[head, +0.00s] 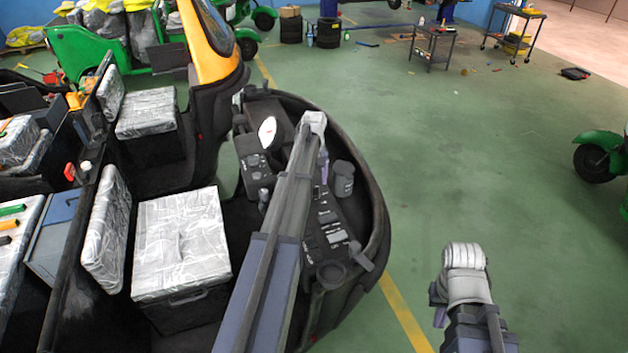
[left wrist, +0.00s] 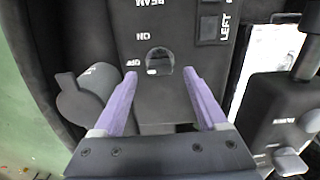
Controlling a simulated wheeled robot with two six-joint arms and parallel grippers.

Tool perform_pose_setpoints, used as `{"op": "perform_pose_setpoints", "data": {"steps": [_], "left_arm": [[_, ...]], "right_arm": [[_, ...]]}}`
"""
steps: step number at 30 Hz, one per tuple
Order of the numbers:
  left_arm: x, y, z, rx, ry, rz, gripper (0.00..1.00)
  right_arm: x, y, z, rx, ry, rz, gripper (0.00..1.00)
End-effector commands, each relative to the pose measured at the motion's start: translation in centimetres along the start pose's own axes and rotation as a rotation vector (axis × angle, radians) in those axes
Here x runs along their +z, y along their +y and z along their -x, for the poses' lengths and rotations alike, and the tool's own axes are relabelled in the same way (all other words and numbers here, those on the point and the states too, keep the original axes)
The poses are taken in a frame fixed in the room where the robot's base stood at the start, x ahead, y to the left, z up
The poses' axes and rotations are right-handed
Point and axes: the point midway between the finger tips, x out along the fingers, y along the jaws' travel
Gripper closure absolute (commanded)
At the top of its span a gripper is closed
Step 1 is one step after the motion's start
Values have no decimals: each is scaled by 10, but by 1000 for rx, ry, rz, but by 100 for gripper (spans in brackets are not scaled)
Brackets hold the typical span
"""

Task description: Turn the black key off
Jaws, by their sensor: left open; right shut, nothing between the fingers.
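The ignition switch (left wrist: 159,61), a small dark round piece with a light mark at its lower left, sits on a black panel between the labels ON and OFF in the left wrist view. I take it for the black key; its exact angle is hard to tell. My left gripper (left wrist: 160,80) is open, its two purple fingers on either side of the switch's lower edge, apart from it. In the head view my left arm covers part of the dashboard (head: 331,212), and the key cannot be made out. My right gripper (head: 438,308) is shut and empty over the floor at the right.
A dark lever or knob (left wrist: 85,100) stands left of the fingers, and a switch box (left wrist: 285,125) is at the right. The vehicle's curved black front rim (head: 378,225) surrounds the dashboard. A wrapped seat (head: 180,240) is at the left; open green floor (head: 480,170) lies right.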

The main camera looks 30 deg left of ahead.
Motion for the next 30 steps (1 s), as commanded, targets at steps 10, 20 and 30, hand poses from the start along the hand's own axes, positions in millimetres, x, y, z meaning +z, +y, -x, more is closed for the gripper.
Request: {"op": "perform_pose_setpoints", "data": {"steps": [10, 20, 30], "left_arm": [[0, 0, 48, 0, 0, 1, 25], [0, 0, 49, 0, 0, 1, 25], [0, 0, 49, 0, 0, 1, 25]], "right_arm": [[3, 4, 48, -1, -1, -5, 100], [3, 4, 48, -1, -1, -5, 100], [3, 4, 48, -1, -1, -5, 100]]}}
